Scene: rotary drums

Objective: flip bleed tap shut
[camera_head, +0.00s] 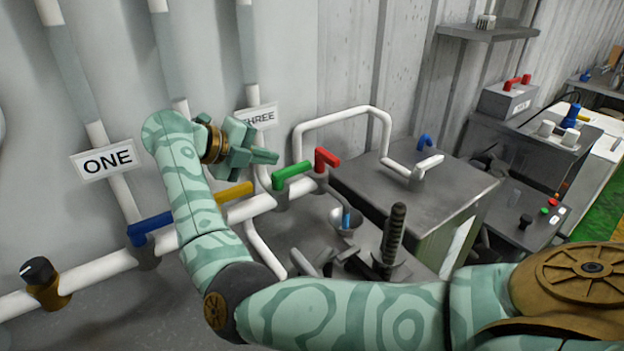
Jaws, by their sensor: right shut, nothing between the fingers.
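Several lever taps sit along a white pipe: a blue lever (151,228), a yellow lever (234,193), a green lever (292,174) and a red lever (326,158). A black knob (37,269) on a brass fitting is at the pipe's left end. No label shows which one is the bleed tap. My right gripper (275,157) is shut and empty, just above and left of the green lever. I cannot tell if it touches anything. My right forearm hides part of the pipe between the blue and yellow levers. My left gripper is out of view.
Signs ONE (106,161) and THREE (259,117) hang on upright pipes. A grey cup (345,222) with a blue piece and a black-gripped lever (393,235) stand right of the pipe. A metal cabinet (415,190) with a bent white pipe is further right.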

